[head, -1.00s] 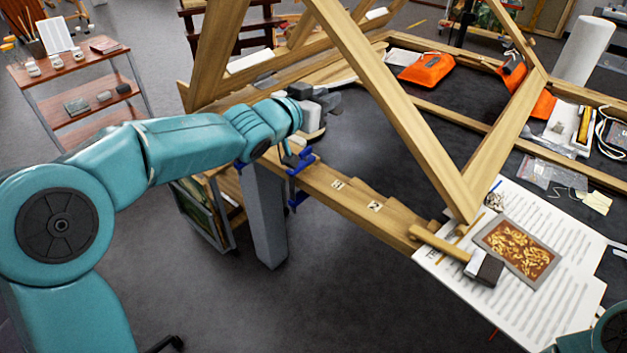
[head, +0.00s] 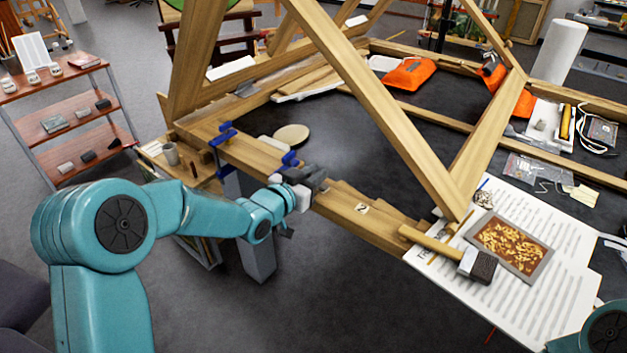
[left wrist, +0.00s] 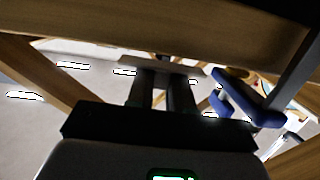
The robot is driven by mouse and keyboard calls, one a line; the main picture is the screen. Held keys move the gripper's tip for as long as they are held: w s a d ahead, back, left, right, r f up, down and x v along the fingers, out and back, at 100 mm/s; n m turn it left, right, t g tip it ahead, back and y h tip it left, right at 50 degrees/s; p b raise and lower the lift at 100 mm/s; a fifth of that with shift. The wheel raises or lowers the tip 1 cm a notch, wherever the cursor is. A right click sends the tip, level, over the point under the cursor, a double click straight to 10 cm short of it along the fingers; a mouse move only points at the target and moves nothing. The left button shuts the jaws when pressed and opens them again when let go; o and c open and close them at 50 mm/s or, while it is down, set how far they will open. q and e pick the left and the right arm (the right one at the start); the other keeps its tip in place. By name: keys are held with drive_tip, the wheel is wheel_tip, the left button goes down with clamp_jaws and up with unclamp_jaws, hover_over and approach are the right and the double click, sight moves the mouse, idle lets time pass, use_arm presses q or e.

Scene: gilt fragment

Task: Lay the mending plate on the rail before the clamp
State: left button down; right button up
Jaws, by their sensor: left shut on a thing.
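My left gripper (head: 314,180) is at the near wooden rail (head: 255,158), just right of a blue clamp (head: 290,160). In the left wrist view the two dark fingers (left wrist: 163,90) are shut on a flat, pale bar, which looks like the mending plate (left wrist: 135,64). The bar lies crosswise at the fingertips, close to a wooden beam (left wrist: 150,30); I cannot tell whether they touch. The blue clamp also shows there (left wrist: 245,100), to the right of the fingers. In the head view the plate is hidden by the gripper. My right gripper is out of view.
Another blue clamp (head: 222,136) sits farther left on the rail. A small marked patch (head: 362,208) lies to the right. A mallet (head: 478,264) and ornament panel (head: 510,247) rest on paper sheets (head: 440,266). A slanting wooden beam (head: 385,110) rises behind the gripper.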

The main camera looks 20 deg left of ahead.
use_arm(q)
drive_tip(key=shift+f, duration=0.75)
drive_tip(key=shift+r, duration=0.1)
drive_tip(key=shift+f+b, duration=0.25)
drive_tip(key=shift+b, duration=0.05)
drive_tip(key=c, duration=1)
unclamp_jaws()
drive_tip(key=shift+r, duration=0.1)
